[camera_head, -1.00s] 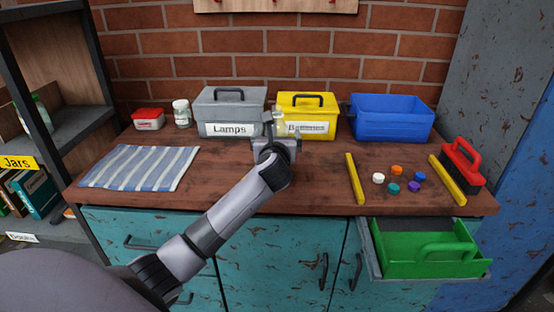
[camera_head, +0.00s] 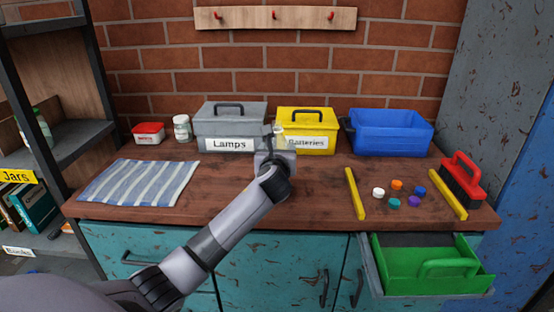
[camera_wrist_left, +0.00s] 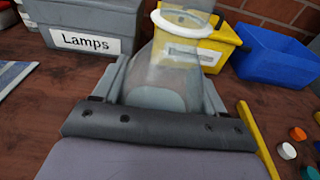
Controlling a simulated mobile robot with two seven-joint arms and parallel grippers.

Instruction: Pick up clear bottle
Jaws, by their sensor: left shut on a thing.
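The clear bottle (camera_wrist_left: 168,72) is see-through with a pale ring near its top. It stands between the fingers of my left gripper (camera_wrist_left: 165,95) in the left wrist view, and the gripper is shut on it. In the head view my left gripper (camera_head: 276,150) is in front of the grey and yellow boxes, above the worktop. The bottle is faint there and partly hidden by the gripper. My right gripper is not in view.
Behind stand a grey "Lamps" box (camera_head: 229,127), a yellow "Batteries" box (camera_head: 307,130) and a blue bin (camera_head: 391,133). A striped cloth (camera_head: 139,183) lies left. Several coloured caps (camera_head: 396,185) lie between yellow bars (camera_head: 355,194). A drawer holds a green tray (camera_head: 430,268).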

